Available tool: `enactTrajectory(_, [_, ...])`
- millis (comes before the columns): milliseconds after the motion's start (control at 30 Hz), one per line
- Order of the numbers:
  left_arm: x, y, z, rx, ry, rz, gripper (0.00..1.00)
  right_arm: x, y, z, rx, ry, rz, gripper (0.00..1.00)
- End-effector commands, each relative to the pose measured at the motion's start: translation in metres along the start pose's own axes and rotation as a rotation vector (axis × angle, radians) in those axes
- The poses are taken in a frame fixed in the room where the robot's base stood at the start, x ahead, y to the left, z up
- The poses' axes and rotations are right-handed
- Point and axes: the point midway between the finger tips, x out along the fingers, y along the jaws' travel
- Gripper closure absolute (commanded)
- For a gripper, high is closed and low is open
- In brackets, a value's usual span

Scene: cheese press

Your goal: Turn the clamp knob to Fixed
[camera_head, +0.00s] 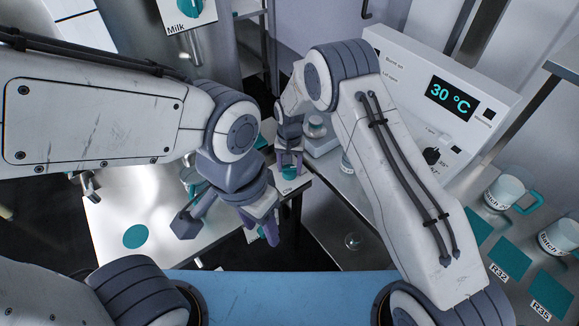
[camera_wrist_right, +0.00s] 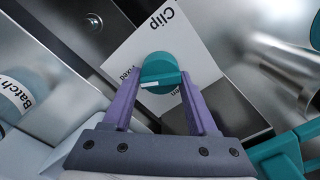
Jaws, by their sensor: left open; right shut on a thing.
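The teal clamp knob (camera_wrist_right: 160,70) sits on a white plate (camera_wrist_right: 128,47) marked "Clip" in the right wrist view. "Fixed" is printed to the knob's left; a partly hidden word ending in "en" is at its lower right. A white mark shows on the knob's lower-left part; I cannot tell exactly which word it points to. My right gripper (camera_wrist_right: 162,84) is shut on the knob, one purple finger on each side. In the head view, my right gripper (camera_head: 289,157) is at the small knob (camera_head: 289,172). My left gripper (camera_head: 259,230) is open and empty, lower and nearer.
A white machine with a "30 °C" display (camera_head: 452,95) stands at the right. Mugs (camera_head: 505,192) stand on the right counter beside teal labelled pads (camera_head: 509,255). A white table (camera_head: 110,215) is at the left. A metal cylinder (camera_wrist_right: 285,70) lies right of the plate.

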Motion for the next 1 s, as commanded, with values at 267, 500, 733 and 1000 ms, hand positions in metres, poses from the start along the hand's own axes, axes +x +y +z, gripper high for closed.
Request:
enactTrajectory(267, [0.000, 0.000, 0.000, 0.000, 0.000, 0.000, 0.50, -0.001, 0.000, -0.001, 0.013, 0.003, -0.002, 0.97])
enactTrajectory(500, [0.000, 0.000, 0.000, 0.000, 0.000, 0.000, 0.50, -0.001, 0.000, -0.001, 0.013, 0.003, -0.002, 0.22])
enactTrajectory(733, [0.000, 0.000, 0.000, 0.000, 0.000, 0.000, 0.50, -0.001, 0.000, -0.001, 0.011, 0.002, -0.001, 0.12])
enactTrajectory(1000, [0.001, 0.000, 0.000, 0.000, 0.000, 0.000, 0.50, -0.015, -0.001, -0.001, 0.010, 0.004, -0.002, 0.12])
